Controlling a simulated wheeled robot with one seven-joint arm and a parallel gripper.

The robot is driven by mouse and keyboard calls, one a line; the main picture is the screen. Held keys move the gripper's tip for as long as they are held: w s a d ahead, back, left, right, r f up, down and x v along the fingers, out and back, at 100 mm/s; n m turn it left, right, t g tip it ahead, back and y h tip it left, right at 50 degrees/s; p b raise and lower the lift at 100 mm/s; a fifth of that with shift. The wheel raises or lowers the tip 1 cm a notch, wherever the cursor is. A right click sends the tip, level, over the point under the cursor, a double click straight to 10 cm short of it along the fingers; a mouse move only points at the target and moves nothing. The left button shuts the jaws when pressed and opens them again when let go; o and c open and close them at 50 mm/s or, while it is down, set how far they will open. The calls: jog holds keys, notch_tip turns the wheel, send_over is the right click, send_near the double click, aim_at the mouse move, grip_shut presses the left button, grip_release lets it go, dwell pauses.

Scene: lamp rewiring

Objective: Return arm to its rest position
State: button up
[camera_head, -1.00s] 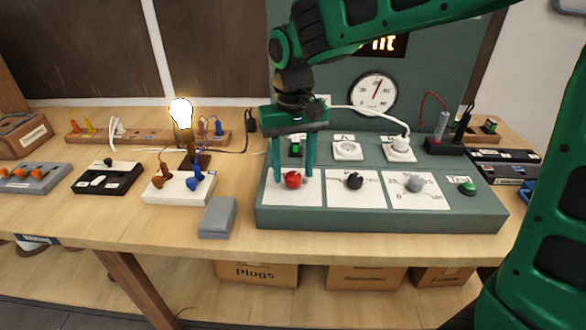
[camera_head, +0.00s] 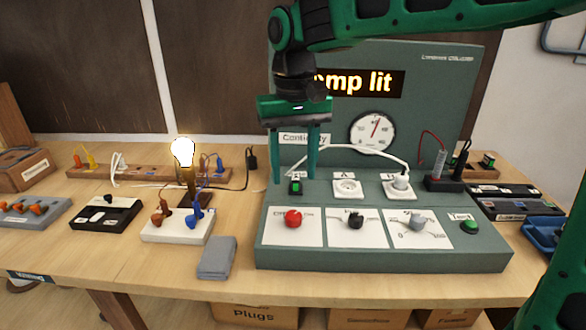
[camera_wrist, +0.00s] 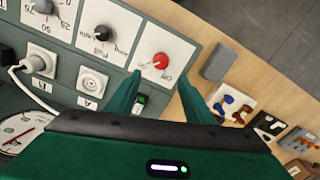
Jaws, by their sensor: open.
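My gripper (camera_head: 294,180) is open and empty, fingers pointing down, in front of the upright back of the green test panel (camera_head: 385,261). It is above and behind the red knob (camera_head: 293,218), apart from it. In the wrist view my gripper (camera_wrist: 165,92) has its two fingers spread, with the red knob (camera_wrist: 161,61) beyond them. The lamp's bulb (camera_head: 183,152) glows, and the panel's display (camera_head: 358,82) reads "...mp lit", its left part hidden by my arm.
A black knob (camera_head: 355,221), a grey knob (camera_head: 417,222), a dial gauge (camera_head: 373,132) and a socket with a white plug (camera_head: 400,183) are on the panel. A white terminal block (camera_head: 178,228) stands by the lamp.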

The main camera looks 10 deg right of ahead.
jog(key=s+d+f+m, duration=0.2)
jog(key=s+d, duration=0.2)
jog(key=d, duration=0.7)
jog(key=s+d+f+m, duration=0.2)
jog(key=s+d+f, duration=0.1)
jog(key=d, duration=0.7)
jog(key=s+d+f+m, duration=0.2)
jog(key=s+d+f, duration=0.2)
jog(key=s+d, duration=0.2)
jog(key=s+d+f+m, duration=0.1)
jog(key=s+d+f, duration=0.2)
jog(key=s, duration=0.8)
jog(key=d, duration=0.2)
jog(key=shift+d+f+m, duration=0.35)
jog(key=shift+f+m, duration=0.05)
jog(key=shift+w+f, duration=0.25)
jog(key=shift+w, duration=0.3)
jog(key=shift+d, duration=0.1)
